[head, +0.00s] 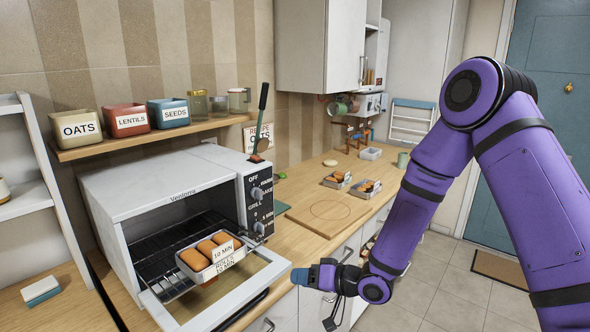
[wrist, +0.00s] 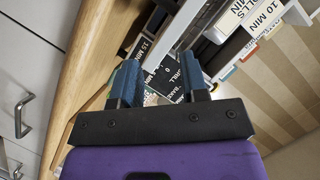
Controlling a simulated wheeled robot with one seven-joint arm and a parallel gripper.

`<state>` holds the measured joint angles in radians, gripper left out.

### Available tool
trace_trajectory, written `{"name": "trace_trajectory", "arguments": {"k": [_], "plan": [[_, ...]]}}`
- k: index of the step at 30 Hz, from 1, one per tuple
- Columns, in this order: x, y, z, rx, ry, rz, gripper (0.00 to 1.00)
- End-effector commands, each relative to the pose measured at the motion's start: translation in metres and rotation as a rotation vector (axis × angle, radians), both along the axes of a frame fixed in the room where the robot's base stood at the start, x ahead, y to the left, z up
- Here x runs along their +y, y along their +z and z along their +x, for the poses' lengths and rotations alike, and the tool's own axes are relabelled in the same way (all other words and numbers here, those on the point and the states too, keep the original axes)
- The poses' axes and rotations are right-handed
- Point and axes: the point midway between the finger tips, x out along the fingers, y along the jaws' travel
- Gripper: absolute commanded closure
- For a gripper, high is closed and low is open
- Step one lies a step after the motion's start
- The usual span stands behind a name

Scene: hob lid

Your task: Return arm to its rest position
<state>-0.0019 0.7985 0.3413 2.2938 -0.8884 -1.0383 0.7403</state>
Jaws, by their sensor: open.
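My arm (head: 415,205) is purple with black joints and reaches in from the right of the head view, bent at a high elbow. My gripper (head: 300,276) hangs in front of the counter, just right of the oven's lowered door. In the wrist view my gripper (wrist: 162,85) shows two blue fingers held apart, with nothing between them. Behind the fingers is the oven's dark dial panel. The oven (head: 150,195) is open, and a tray of rolls (head: 210,258) with a "10 MIN" label sits on its rack.
The open oven door (head: 255,290) juts out close to my gripper. White drawers and handles (head: 345,255) line the counter front. A wooden board (head: 325,212) and small trays (head: 337,180) are on the counter.

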Motion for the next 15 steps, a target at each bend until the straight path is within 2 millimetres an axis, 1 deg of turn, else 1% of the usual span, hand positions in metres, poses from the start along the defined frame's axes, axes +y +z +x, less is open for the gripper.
{"name": "trace_trajectory", "arguments": {"k": [1, 7, 11, 15], "plan": [[-0.009, 0.013, 0.007, -0.032, -0.018, -0.061, 0.59], [-0.049, 0.052, 0.027, -0.114, -0.105, -0.302, 0.59], [-0.078, 0.081, 0.032, -0.147, -0.167, -0.446, 0.59], [-0.110, 0.115, 0.032, -0.166, -0.238, -0.585, 0.59]]}}
